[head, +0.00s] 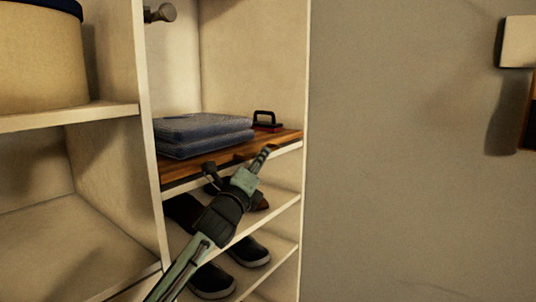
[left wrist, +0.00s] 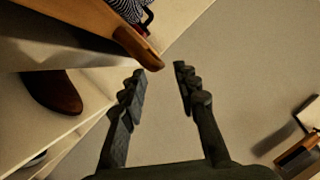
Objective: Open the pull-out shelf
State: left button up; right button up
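The pull-out shelf (head: 285,137) is a brown wooden board in the white closet, seen in the middle of the head view. Its front edge is partly hidden by my left gripper (head: 238,163). In the left wrist view the shelf (left wrist: 70,22) runs in from the upper left, with a rounded wooden front piece (left wrist: 138,48) sticking out. My left gripper (left wrist: 160,72) is open, fingers spread, with nothing between them. The wooden piece is just beyond and left of the fingertips; I cannot tell whether they touch. My right gripper is not in view.
Folded blue cloths (head: 203,134) and a red item with a black handle (head: 266,121) lie on the shelf. Dark shoes (head: 248,252) stand on white shelves below. A round box (head: 40,62) is at upper left.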

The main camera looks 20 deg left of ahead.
pick_arm(q)
jog(key=shift+b+x, duration=0.5)
jog(key=shift+x, duration=2.2)
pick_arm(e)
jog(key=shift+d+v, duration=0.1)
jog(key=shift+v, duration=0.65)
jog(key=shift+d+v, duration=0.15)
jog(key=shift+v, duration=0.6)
pick_arm(q)
grip_shut()
